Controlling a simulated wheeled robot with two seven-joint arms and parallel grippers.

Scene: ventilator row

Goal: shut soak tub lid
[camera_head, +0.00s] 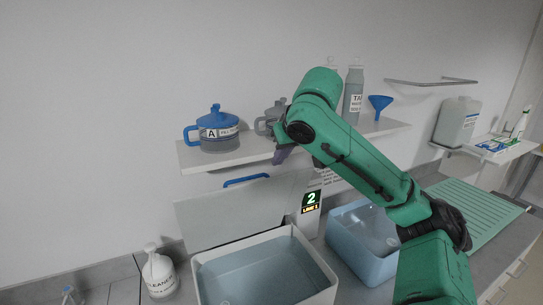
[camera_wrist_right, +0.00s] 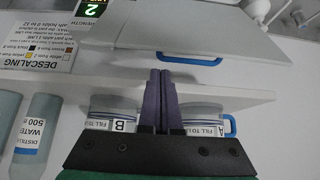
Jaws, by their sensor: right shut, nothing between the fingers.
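The white soak tub (camera_head: 325,288) stands on the counter at the bottom of the head view, with clear liquid inside. Its pale grey lid (camera_head: 225,215) stands open, tilted up at the back of the tub, with a blue handle (camera_head: 246,180) on its upper edge. The lid (camera_wrist_right: 150,38) and its handle (camera_wrist_right: 190,61) also show in the right wrist view. My right gripper (camera_head: 281,157) is shut and empty, above and to the right of the handle, near the shelf. Its purple fingers (camera_wrist_right: 160,85) point toward the lid, apart from the handle. My left gripper is not in view.
A wall shelf (camera_head: 225,158) behind the lid holds jug A (camera_head: 219,133), another jug (camera_head: 268,120), bottles and a blue funnel (camera_head: 380,104). A blue tub (camera_head: 350,235) stands right of the soak tub, with a numbered box (camera_head: 310,205) behind. A cleaner bottle (camera_head: 158,275) stands left.

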